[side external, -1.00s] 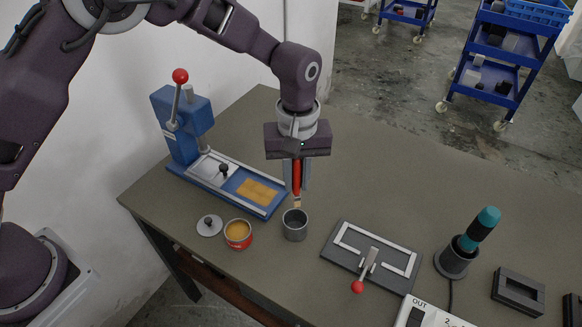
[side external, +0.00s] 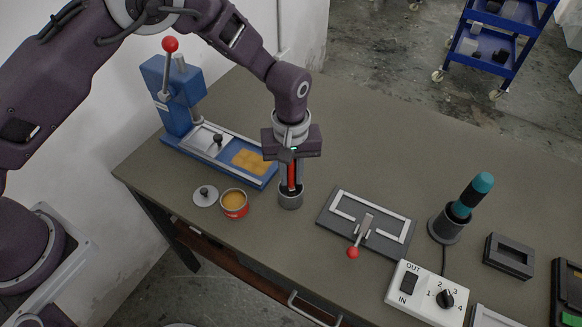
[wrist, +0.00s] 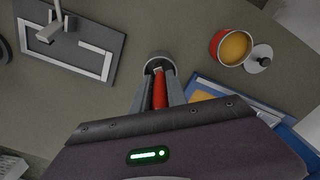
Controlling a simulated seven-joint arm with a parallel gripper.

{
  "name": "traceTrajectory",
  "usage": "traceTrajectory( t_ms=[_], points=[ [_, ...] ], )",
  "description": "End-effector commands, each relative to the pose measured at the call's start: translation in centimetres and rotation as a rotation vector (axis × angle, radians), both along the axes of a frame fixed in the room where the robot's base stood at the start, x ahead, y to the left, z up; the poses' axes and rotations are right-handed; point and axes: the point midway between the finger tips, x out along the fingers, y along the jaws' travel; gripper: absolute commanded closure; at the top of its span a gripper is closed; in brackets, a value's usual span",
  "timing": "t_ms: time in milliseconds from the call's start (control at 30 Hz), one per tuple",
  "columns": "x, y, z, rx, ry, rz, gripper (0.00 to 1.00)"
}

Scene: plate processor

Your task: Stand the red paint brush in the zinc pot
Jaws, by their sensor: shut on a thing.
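My gripper (side external: 291,175) is shut on the red paint brush (side external: 292,174), which hangs upright with its bristle end down. The brush's lower end is inside the mouth of the zinc pot (side external: 290,201), a small grey cylinder on the table. The pot hides the bristles in the side view, so I cannot tell whether they touch its bottom. In the wrist view the red brush (wrist: 160,92) lies between the two fingers, with the rim of the pot (wrist: 157,57) around its far end.
An open red tin of yellow-orange paste (side external: 234,204) and its lid (side external: 205,196) stand left of the pot. The blue press (side external: 180,95) is behind them. A clamp plate (side external: 340,206) lies to the right, then a teal-handled tool in a holder (side external: 445,228) and a switch box (side external: 425,291).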

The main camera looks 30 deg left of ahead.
Motion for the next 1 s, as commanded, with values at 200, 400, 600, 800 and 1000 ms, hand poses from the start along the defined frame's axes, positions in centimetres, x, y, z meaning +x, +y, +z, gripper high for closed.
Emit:
traceTrajectory(
  t_ms=[200,400,600,800,1000],
  points=[
    [0.0,0.0,-0.1,0.000,0.000,0.000,1.00],
    [0.0,0.0,-0.1,0.000,0.000,0.000,0.56],
    [0.0,0.0,-0.1,0.000,0.000,0.000,0.56],
    [0.0,-0.1,1.5,-0.002,-0.003,-0.001,0.56],
    [0.0,-0.1,5.5,-0.001,-0.003,0.000,0.56]
  ],
)
